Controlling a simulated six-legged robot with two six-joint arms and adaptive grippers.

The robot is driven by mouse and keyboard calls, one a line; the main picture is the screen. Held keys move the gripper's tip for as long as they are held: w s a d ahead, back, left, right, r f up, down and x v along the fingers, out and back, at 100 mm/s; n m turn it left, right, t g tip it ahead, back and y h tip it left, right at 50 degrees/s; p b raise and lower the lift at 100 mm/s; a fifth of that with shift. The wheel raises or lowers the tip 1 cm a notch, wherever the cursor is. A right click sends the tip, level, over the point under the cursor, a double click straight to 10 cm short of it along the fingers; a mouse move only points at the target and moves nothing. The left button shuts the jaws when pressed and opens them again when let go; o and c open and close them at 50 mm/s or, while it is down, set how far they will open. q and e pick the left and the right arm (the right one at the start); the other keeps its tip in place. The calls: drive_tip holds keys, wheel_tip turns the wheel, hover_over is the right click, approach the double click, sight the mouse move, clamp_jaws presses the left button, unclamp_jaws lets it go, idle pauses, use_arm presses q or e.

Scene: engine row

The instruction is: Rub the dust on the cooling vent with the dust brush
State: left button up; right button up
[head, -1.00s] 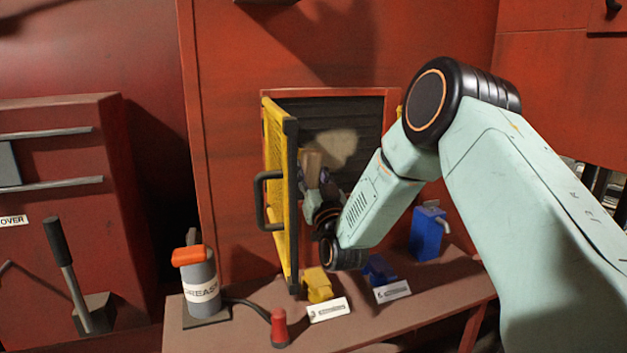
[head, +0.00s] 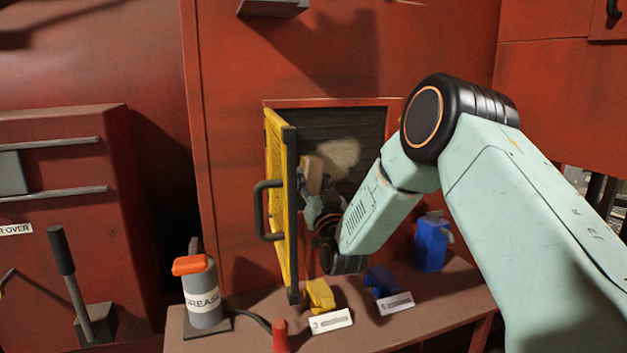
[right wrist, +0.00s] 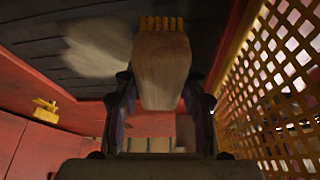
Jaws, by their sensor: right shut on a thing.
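The dark slatted cooling vent (head: 365,122) sits in the red engine wall, behind an open yellow mesh door (head: 280,200). A pale dust patch (head: 342,155) lies on its slats; it also shows in the right wrist view (right wrist: 95,50). My right gripper (head: 318,196) is shut on the dust brush (head: 313,172), which has a pale wooden body. In the right wrist view the brush (right wrist: 163,68) stands between the fingers (right wrist: 161,98), its yellow bristles towards the vent, just right of the dust. Whether they touch the slats cannot be told. My left gripper is out of view.
The open door stands close on the brush's left in the head view. On the ledge below are a grease canister (head: 203,295), a red-capped hose end (head: 280,335), a yellow block (head: 319,296) and blue holders (head: 431,243). A lever (head: 62,250) stands at left.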

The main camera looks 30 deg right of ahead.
drive_tip(key=shift+w+f, duration=0.1)
drive_tip(key=shift+w, duration=0.2)
drive_tip(key=shift+d, duration=0.25)
drive_tip(key=shift+w+a+b, duration=0.2)
drive_tip(key=shift+w+b, duration=0.1)
drive_tip(key=shift+w, duration=0.05)
drive_tip(key=shift+w+d, duration=0.15)
drive_tip(key=shift+d, duration=0.1)
drive_tip(key=shift+w, duration=0.2)
